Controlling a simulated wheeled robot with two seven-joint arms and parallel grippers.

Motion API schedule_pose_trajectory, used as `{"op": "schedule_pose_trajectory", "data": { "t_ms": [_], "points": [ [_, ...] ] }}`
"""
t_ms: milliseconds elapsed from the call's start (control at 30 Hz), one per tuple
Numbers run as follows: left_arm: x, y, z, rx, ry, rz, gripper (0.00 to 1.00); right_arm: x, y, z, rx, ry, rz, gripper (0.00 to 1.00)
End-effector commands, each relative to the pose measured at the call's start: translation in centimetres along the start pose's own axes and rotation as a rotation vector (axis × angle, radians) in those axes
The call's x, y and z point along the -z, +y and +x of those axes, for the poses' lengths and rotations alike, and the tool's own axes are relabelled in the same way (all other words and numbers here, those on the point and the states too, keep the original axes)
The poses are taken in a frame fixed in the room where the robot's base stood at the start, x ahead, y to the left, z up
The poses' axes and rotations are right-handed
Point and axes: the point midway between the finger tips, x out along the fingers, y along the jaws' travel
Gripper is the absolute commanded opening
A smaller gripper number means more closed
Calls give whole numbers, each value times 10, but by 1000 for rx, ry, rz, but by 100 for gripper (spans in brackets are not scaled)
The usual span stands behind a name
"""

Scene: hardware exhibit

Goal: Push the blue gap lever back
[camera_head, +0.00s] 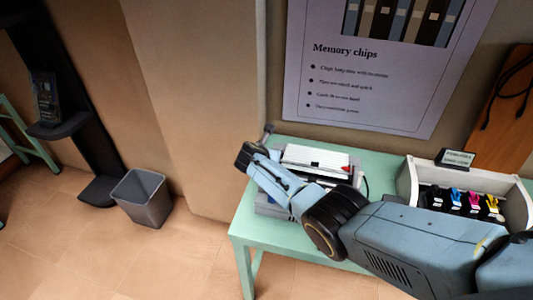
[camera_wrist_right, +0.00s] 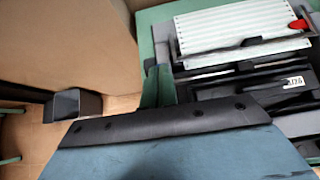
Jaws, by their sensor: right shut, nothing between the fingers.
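A printer (camera_head: 316,156) with white perforated paper and a red knob (camera_head: 345,169) stands on the left part of a green table. The wrist view shows its dark top bars (camera_wrist_right: 215,85), the red knob (camera_wrist_right: 298,24) and a small white label (camera_wrist_right: 295,82). My right arm reaches over the printer from the lower right. Its gripper (camera_head: 268,129) is shut and empty at the printer's left end, near the table's back left corner. I cannot make out the blue gap lever. My arm covers the printer's front and left side. My left gripper is out of view.
A white box (camera_head: 405,187) with several coloured cartridges stands right of the printer, with a small sign (camera_head: 458,158) behind it. The green table (camera_head: 241,226) ends left of the printer. A grey bin (camera_head: 143,198) stands on the floor. A poster (camera_head: 375,95) hangs behind.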

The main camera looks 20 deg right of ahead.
Motion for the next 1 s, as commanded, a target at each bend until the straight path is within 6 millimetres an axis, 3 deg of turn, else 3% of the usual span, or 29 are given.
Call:
{"op": "schedule_pose_trajectory", "data": {
  "t_ms": [367, 767, 1000],
  "points": [
    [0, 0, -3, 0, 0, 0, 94, 0, 0, -2, 0, 0, 0, 0],
    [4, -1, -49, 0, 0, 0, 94, -2, 5, -38, -1, 1, -1, 0],
    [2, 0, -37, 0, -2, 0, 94, -10, 6, -50, -2, -3, 4, 0]
  ]
}}
